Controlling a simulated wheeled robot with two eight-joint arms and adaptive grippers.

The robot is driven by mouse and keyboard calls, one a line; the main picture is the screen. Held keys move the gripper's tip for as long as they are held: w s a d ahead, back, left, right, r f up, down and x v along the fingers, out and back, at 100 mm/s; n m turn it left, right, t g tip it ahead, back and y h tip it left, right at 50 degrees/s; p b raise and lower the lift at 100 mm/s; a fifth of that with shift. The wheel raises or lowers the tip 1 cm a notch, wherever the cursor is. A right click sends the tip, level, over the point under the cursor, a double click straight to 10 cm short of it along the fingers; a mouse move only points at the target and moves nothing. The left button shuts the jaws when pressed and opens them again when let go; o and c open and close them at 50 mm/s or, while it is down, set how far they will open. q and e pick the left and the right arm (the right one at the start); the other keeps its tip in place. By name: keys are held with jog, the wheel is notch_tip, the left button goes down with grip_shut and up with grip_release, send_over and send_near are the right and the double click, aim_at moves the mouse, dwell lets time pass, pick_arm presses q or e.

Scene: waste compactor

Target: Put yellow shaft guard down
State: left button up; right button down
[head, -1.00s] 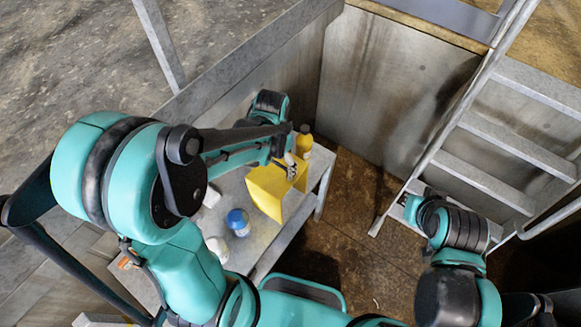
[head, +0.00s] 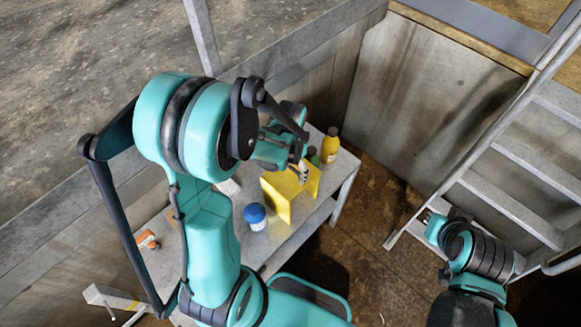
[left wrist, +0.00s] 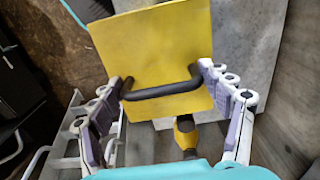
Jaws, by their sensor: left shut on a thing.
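The yellow shaft guard (head: 278,200) is a bent yellow sheet at the right part of the grey table (head: 283,244). My left gripper (head: 300,172) is at its top, partly hidden by my arm. In the left wrist view the guard (left wrist: 150,45) shows a black handle (left wrist: 162,90) across it. The left fingers (left wrist: 163,80) are at the two ends of this handle, shut on it. I cannot tell whether the guard's lower edge touches the table. My right gripper (head: 430,219) is low at the right, by the ladder's foot, too small to read.
A blue-lidded jar (head: 255,216) stands left of the guard. A yellow bottle (head: 330,147) and a green-topped bottle (head: 313,156) stand behind it. An orange item (head: 147,240) lies at the table's left. A metal ladder (head: 500,205) leans at the right.

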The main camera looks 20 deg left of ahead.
pick_arm(q)
jog(key=shift+f, duration=0.1)
jog(key=o, duration=1.9)
jog(key=shift+c, duration=0.2)
jog(key=shift+r, duration=0.35)
notch_tip(320, 180, up, 11)
jog(key=p, duration=0.2)
jog(key=s+d+r+n+t, duration=0.3)
jog(key=s+r+t, duration=0.4)
jog(key=shift+s+r+n, duration=0.4)
jog(key=shift+f, duration=0.1)
